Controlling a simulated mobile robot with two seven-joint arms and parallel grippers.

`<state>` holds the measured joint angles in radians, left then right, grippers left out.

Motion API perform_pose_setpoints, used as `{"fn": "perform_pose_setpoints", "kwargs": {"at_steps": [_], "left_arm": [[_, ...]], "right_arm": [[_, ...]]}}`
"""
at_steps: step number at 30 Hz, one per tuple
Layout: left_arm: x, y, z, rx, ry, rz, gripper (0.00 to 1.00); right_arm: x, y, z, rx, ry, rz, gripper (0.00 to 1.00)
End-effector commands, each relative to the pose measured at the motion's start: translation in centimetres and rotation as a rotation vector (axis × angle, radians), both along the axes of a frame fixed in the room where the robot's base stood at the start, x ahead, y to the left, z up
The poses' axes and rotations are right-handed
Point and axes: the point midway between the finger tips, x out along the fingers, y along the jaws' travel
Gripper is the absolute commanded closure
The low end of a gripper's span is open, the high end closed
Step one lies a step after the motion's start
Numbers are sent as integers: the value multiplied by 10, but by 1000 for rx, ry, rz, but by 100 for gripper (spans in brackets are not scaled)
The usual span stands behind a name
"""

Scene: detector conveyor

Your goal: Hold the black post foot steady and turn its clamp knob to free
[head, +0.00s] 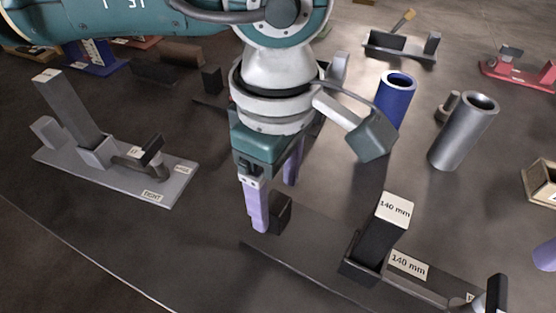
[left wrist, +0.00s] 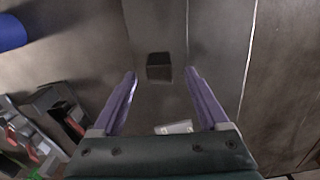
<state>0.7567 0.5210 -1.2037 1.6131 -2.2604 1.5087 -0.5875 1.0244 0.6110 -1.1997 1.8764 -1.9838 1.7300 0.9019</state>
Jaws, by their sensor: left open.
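A dark base plate (head: 310,250) lies at the front centre of the head view. A black post (head: 382,240) with a "140 mm" label on its top stands tilted in a dark socket on it. A small black block (head: 281,212) stands at the plate's left end; it also shows in the left wrist view (left wrist: 159,66). A black lever-like part (head: 495,293) is at the plate's right end, partly cut off. I cannot tell which part is the clamp knob. My left gripper (head: 275,203) points down, purple fingers open beside the small block. In the wrist view, the block appears between and beyond its fingertips (left wrist: 160,76).
A grey "EIGHT" plate (head: 170,190) with a tilted post is at left. A blue tube (head: 392,105) and a grey tube (head: 462,130) stand at right. Further fixtures (head: 400,45) stand behind. A lavender shape (head: 546,254) is cut off at the right edge.

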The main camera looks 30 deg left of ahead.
Motion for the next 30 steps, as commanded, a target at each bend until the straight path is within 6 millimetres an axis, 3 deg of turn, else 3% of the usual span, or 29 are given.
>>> {"fn": "perform_pose_setpoints", "kwargs": {"at_steps": [7, 19, 30], "left_arm": [[0, 0, -35, -2, 2, 0, 22], [0, -1, -42, -3, 0, -2, 24], [0, -1, -42, -2, 0, -2, 65]], "right_arm": [[0, 0, 0, 0, 0, 0, 50], [0, 0, 0, 0, 0, 0, 50], [0, 0, 0, 0, 0, 0, 50]]}}
